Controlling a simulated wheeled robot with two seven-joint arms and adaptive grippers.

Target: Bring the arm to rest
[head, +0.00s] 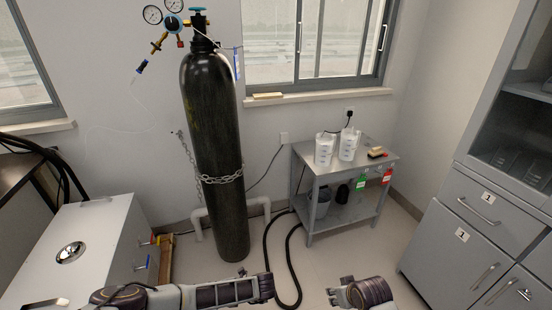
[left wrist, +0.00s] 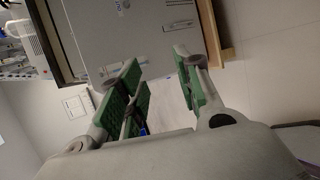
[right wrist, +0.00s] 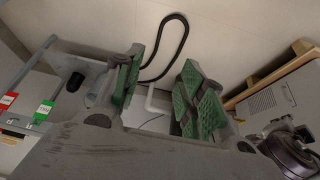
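My left gripper (left wrist: 160,85) is open in the left wrist view. Its green-padded fingers stand apart with nothing between them. My right gripper (right wrist: 160,85) is open and empty in the right wrist view, with bare floor and a black hose behind its fingers. In the head view my left arm (head: 190,296) lies across the bottom edge from the left. Part of my right arm (head: 366,292) shows at the bottom, right of centre. Neither gripper touches any object that I can see.
A black gas cylinder (head: 212,150) stands chained at the wall. A grey cart (head: 332,174) with two white beakers stands right of it, a black hose (head: 288,262) on the floor. A white cabinet (head: 100,240) is at left, grey drawers (head: 480,235) at right.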

